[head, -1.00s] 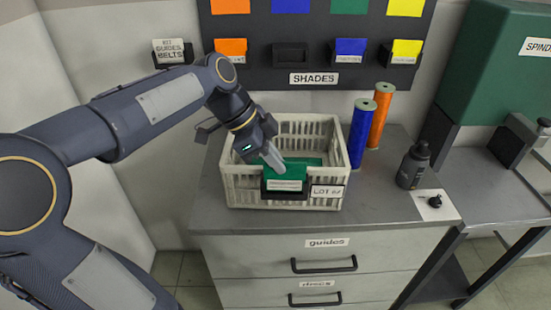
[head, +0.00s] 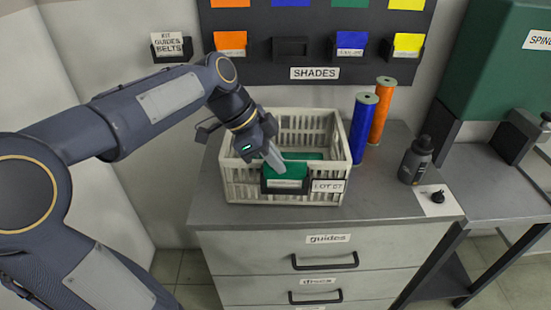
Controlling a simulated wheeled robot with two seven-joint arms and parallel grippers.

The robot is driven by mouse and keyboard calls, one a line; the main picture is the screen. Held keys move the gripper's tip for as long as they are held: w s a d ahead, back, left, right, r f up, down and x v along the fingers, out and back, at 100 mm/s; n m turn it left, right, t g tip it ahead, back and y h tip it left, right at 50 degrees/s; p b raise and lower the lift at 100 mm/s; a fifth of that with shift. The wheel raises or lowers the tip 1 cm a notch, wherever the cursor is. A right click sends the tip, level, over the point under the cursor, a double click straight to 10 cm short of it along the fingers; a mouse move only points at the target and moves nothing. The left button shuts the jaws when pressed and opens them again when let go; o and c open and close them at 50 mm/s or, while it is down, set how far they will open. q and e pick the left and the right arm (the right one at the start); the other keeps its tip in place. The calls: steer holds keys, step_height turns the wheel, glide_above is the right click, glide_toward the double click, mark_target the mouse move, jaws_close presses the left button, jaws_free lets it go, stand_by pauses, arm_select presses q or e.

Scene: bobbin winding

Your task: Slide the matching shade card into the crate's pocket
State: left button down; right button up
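The green shade card (head: 287,171) stands in the black pocket (head: 271,188) on the front of the cream crate (head: 241,188). Its lower edge and part of its white label are behind the pocket's front. My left gripper (head: 277,164) reaches down over the crate, its fingertips shut on the card's upper left part. Something green (head: 312,155) lies inside the crate behind the card, mostly hidden. The crate carries a tag (head: 328,186) reading LOT with a number. My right gripper is not in view.
A blue spool (head: 361,130) and an orange spool (head: 381,108) stand right of the crate. A dark bottle (head: 415,160) stands farther right.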

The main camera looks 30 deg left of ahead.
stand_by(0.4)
arm_select(q)
steer(key=c, duration=1.5)
jaws_free()
steer(key=shift+c, duration=0.2)
steer(key=v, duration=0.7)
steer(key=shift+a+r, duration=0.2)
steer(key=shift+r, duration=0.1)
steer(key=shift+s, duration=0.1)
